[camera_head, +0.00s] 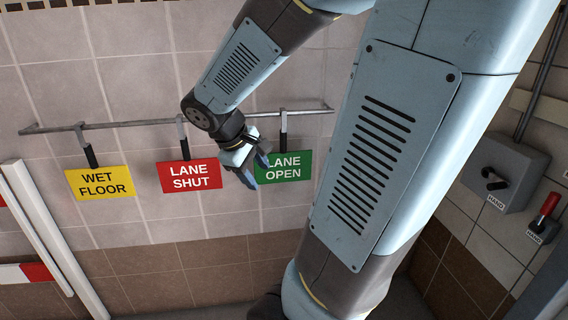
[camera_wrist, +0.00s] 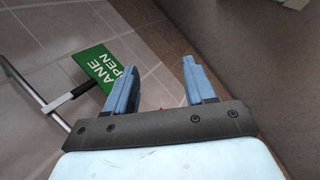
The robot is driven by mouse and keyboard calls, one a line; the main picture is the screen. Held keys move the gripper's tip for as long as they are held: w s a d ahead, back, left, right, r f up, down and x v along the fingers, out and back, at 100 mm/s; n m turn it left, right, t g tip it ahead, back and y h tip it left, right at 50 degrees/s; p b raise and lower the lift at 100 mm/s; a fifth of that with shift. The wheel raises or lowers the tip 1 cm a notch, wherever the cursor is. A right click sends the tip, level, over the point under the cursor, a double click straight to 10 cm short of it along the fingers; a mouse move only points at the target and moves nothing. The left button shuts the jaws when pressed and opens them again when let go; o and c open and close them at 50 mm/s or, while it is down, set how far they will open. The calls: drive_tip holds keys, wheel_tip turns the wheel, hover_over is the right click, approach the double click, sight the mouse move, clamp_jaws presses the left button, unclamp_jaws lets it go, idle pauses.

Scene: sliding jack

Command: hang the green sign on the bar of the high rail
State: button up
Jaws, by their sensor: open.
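The green sign (camera_head: 293,167), lettered LANE OPEN, hangs by a black-gripped hook from the right part of a metal bar (camera_head: 130,124) on the tiled wall. My gripper (camera_head: 257,172) is in front of the sign's left edge in the head view and hides part of it. In the wrist view my gripper (camera_wrist: 191,80) is open, with nothing between its fingers. There the green sign (camera_wrist: 103,66) lies left of the fingers, tilted, with its dark handle (camera_wrist: 84,88) beside it. Only one rail shows, and I cannot tell whether it is the high one.
A yellow WET FLOOR sign (camera_head: 100,183) and a red LANE SHUT sign (camera_head: 189,176) hang on the same bar, left of my gripper. A red and white barrier (camera_head: 35,272) stands at lower left. Grey switch boxes (camera_head: 504,170) are on the right wall.

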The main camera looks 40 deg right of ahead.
drive_tip(key=w+d+f+n+g+h, duration=0.2)
drive_tip(key=w+d+f+n+h, duration=0.2)
drive_tip(key=d, duration=0.3)
drive_tip(key=n+t+h, duration=0.6)
drive_tip(key=n+h, duration=0.2)
drive_tip(key=n, duration=0.5)
approach(281, 142)
drive_tip(key=x, duration=1.1)
drive_tip(key=shift+d, duration=0.15)
clamp_jaws()
